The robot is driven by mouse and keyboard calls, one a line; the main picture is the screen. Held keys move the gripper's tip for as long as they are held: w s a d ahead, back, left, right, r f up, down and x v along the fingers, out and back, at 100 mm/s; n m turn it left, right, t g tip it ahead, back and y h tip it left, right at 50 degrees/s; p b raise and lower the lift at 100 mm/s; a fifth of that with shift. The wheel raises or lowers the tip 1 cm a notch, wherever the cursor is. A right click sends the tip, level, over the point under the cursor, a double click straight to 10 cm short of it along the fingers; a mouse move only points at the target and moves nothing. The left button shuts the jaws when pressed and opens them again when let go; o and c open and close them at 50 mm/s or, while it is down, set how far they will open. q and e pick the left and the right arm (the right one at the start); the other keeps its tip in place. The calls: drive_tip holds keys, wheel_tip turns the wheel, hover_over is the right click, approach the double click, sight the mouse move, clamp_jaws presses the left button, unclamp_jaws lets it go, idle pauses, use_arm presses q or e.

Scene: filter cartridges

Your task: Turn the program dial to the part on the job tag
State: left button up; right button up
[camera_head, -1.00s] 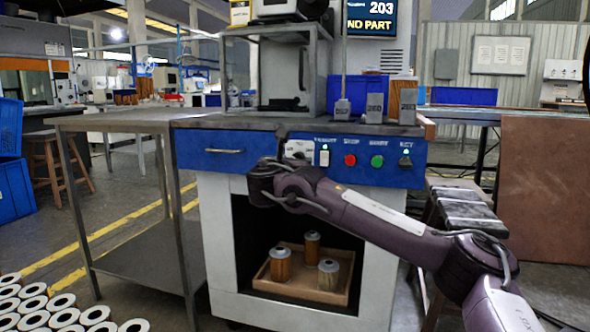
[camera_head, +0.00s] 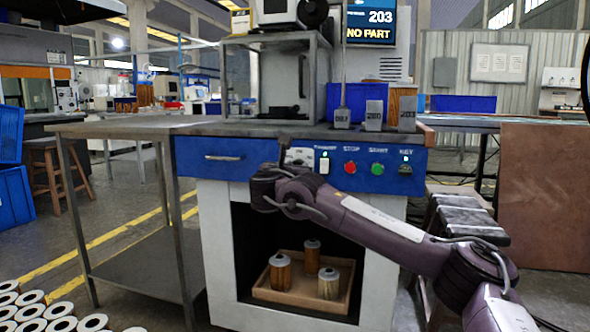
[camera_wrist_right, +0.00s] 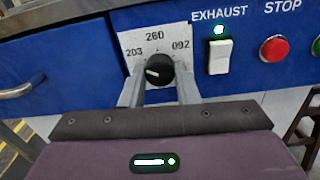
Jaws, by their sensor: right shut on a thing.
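The black program dial (camera_wrist_right: 159,70) sits on a white plate (camera_wrist_right: 130,40) marked 203, 260 and 092 in the right wrist view. Its white mark points left, roughly toward 203. My right gripper (camera_wrist_right: 160,88) is shut on the dial, with one finger on each side. In the head view my right arm reaches in front of the blue panel, and its wrist hides the dial; part of the plate (camera_head: 299,156) shows. A screen (camera_head: 371,22) reads 203 and NO PART. I cannot make out a job tag for certain. My left gripper is out of view.
Right of the dial are the exhaust switch (camera_wrist_right: 220,57), the red stop button (camera_wrist_right: 273,48) and a green button (camera_head: 377,168). Blocks marked with numbers (camera_head: 374,115) stand on the bench. A tray (camera_head: 275,296) with three cartridges sits in the opening below.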

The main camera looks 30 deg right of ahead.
drive_tip(key=shift+f, duration=0.1)
drive_tip(key=shift+f+m+b, duration=0.15)
drive_tip(key=shift+m+b, duration=2.6)
drive_tip(key=shift+m, duration=9.35)
drive_tip(key=o, duration=1)
drive_tip(key=shift+c, duration=0.2)
